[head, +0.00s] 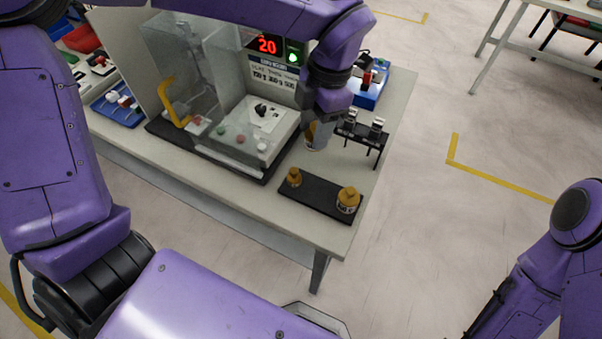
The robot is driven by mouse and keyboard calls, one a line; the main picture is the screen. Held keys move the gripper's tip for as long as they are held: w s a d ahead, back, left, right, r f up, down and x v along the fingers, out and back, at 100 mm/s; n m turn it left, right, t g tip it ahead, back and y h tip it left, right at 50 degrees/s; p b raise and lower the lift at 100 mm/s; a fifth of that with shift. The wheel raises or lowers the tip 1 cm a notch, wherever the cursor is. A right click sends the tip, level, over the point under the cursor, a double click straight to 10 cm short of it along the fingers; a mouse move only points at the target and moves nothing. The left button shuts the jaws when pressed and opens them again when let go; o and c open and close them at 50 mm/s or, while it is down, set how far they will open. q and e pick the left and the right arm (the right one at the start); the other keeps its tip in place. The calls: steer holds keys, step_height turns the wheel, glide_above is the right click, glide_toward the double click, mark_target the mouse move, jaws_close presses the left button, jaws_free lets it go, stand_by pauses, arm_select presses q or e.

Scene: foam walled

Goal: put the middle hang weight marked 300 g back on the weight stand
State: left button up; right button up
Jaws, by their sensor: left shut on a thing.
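The weight stand (318,191) is a flat black tray at the front right corner of the table. A small brass weight (294,177) stands at its left end and a larger brass weight (347,200) at its right end. The middle of the stand is bare. My left gripper (319,135) reaches over the table from above, behind the stand. It is shut on a brass-coloured weight (310,133), which is mostly hidden by the fingers. Its 300 g marking cannot be read. My right arm shows at the lower right, but its gripper is out of view.
A black rack (360,133) with metal cylinders stands right of my left gripper. A white instrument (259,125) with a clear shield and a red "20" display (267,45) stands to the left. A blue tray (371,90) lies behind.

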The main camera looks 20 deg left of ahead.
arm_select(q)
steer(key=s+a+n+h, duration=0.1)
steer(key=s+a+n, duration=0.25)
steer(key=s, duration=0.35)
steer(key=s+a+n, duration=0.2)
steer(key=s+n, duration=0.2)
steer(key=s, duration=0.3)
glide_above(318, 195)
steer(key=f, duration=0.8)
steer(key=shift+w+f, duration=0.25)
step_height(318, 195, down, 4)
steer(key=shift+d+r+p, duration=0.1)
steer(key=shift+r+p, duration=0.15)
steer(key=shift+p, duration=0.05)
steer(key=shift+w+f, duration=0.1)
steer(key=shift+w, duration=0.05)
